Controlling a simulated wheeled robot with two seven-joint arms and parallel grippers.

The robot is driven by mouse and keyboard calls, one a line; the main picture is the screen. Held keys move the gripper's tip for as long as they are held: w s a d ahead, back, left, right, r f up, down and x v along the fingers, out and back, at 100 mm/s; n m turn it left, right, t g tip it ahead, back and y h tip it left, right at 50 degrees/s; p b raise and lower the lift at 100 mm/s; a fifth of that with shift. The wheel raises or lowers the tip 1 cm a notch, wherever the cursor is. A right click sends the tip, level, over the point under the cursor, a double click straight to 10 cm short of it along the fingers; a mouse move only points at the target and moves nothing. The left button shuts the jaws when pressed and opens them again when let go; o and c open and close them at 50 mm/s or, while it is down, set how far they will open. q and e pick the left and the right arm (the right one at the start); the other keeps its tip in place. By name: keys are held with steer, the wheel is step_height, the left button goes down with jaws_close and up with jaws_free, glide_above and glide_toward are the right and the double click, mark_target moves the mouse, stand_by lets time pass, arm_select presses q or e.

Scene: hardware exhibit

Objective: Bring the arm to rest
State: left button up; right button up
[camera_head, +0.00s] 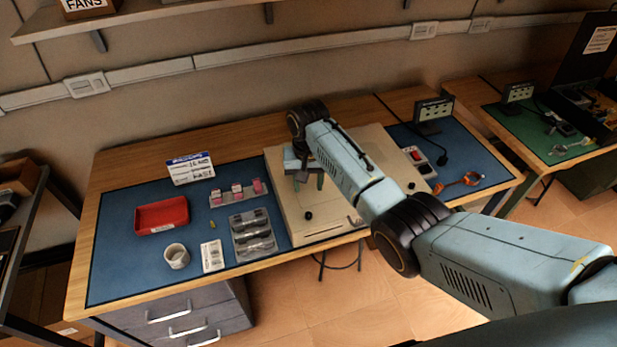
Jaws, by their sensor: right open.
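My right arm reaches in from the lower right across the workbench (110,180). My right gripper (308,182) is open and points down over the beige panel (290,218) on the bench. Its fingers look empty, with the bare panel surface beneath them. I cannot tell whether the fingertips touch the panel. The forearm hides the right part of the panel. My left gripper is not in view.
A shelf (150,12) hangs above.

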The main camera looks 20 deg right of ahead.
steer(key=shift+r, duration=0.6)
